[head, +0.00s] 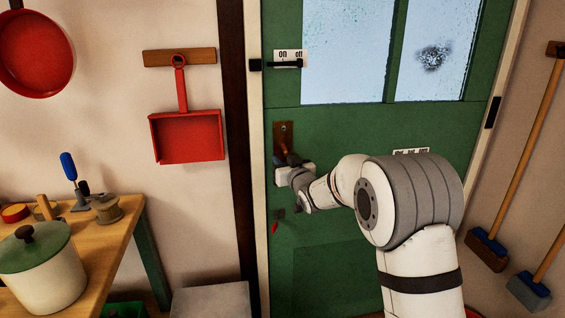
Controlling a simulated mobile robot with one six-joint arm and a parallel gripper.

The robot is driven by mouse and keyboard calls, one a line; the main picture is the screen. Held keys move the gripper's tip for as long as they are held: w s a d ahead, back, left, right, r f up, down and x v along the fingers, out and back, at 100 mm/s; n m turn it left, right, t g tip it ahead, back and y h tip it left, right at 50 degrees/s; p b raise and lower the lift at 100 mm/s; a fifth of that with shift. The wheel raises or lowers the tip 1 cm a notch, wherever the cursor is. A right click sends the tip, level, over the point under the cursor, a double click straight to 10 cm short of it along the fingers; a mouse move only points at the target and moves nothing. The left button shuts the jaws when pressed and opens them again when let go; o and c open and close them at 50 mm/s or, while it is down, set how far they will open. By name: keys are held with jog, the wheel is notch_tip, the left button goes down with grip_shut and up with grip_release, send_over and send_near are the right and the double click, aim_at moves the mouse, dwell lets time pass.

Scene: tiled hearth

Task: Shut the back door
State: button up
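The green back door (335,130) fills the middle of the head view, with wet glass panes in its upper half. Its left edge lies along the white frame (257,200); I see no clear gap, but cannot tell whether it is fully shut. A brown handle plate (283,132) sits near that edge. My gripper (284,165) is at the door just below the plate, by the handle. Its fingers are largely hidden, so I cannot tell if they grip the handle. A black bolt (280,64) with an "on/off" label is higher up.
A wooden table (112,235) with a green-lidded pot (40,265) stands at the left. A red dustpan (187,136) and red pan (35,55) hang on the wall. A grey box (212,300) sits low, left of the door.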

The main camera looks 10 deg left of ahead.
jog(key=shift+o, duration=0.5)
jog(key=shift+d, duration=0.2)
jog(key=shift+w, duration=0.1)
jog(key=v, duration=0.7)
jog(key=shift+s+d, duration=0.25)
jog(key=shift+s, duration=0.1)
